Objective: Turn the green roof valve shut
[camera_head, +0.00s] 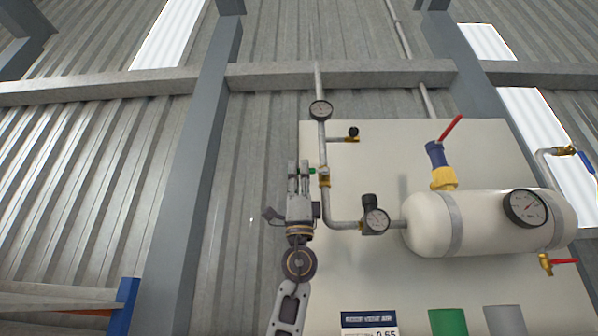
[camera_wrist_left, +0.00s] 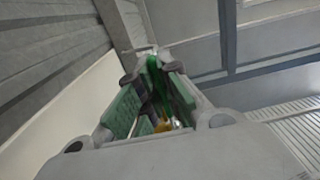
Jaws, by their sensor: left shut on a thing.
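The green roof valve shows in the head view as a small green handle (camera_head: 312,171) on a brass body (camera_head: 324,177), set in the vertical grey pipe left of the tank. My left gripper (camera_head: 300,168) points up beside that pipe, its fingertips at the green handle. In the left wrist view the green handle (camera_wrist_left: 156,82) lies between the fingers of my left gripper (camera_wrist_left: 150,95), which is shut on it. A bit of brass (camera_wrist_left: 162,125) shows behind, and the fingers hide part of the handle. My right gripper is not in view.
A cream tank (camera_head: 480,222) stands to the right, with a large gauge (camera_head: 525,208) and a red lever (camera_head: 449,128) on top. A regulator gauge (camera_head: 376,221) and an upper gauge (camera_head: 320,109) sit on the pipe. A grey column (camera_head: 197,180) stands left of my arm.

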